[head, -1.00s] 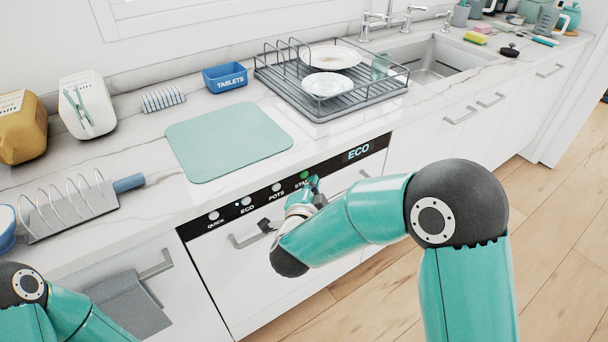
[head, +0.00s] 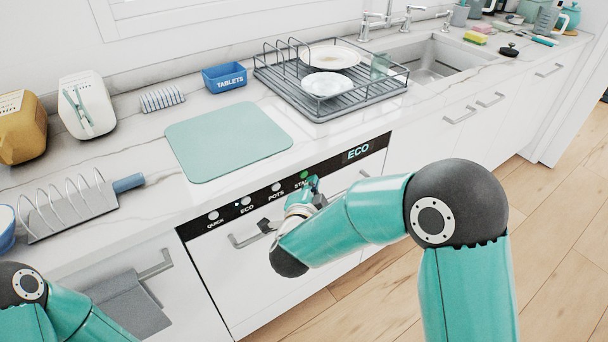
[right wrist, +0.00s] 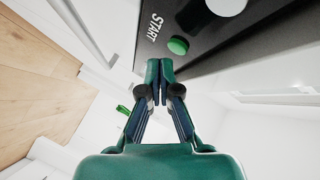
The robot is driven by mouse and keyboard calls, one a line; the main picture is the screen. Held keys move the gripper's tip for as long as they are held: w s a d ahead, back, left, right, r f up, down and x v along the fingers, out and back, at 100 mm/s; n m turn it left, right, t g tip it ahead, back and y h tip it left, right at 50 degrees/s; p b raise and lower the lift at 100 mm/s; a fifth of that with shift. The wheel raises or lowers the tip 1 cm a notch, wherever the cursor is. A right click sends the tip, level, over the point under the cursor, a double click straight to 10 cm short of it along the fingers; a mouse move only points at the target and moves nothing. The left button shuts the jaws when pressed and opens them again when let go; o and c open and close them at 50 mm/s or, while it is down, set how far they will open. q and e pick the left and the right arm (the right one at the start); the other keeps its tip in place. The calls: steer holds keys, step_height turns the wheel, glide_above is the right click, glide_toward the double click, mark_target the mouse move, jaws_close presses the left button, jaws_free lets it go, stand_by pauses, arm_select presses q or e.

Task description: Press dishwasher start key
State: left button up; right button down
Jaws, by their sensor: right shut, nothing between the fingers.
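The dishwasher's black control panel (head: 290,188) runs along the counter's front edge, with keys marked QUICK, ECO, POTS and START and a lit ECO display (head: 358,152). The green start key (head: 304,175) is at the right of the row. It also shows in the right wrist view (right wrist: 178,46), beside the word START. My right gripper (head: 314,183) is just in front of the panel by this key. In the right wrist view, its fingertips (right wrist: 159,64) are shut together and empty, a little below the key, with a small gap showing. My left fingers are out of the head view.
The dishwasher handle (head: 245,240) sticks out below the panel, close to my right wrist. A grey towel (head: 128,303) hangs on the handle to the left. A green mat (head: 228,140) and a dish rack (head: 330,85) are on the counter above.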

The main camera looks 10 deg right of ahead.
steer(key=shift+w, duration=0.2)
steer(key=shift+w+a, duration=0.15)
steer(key=shift+w, duration=0.05)
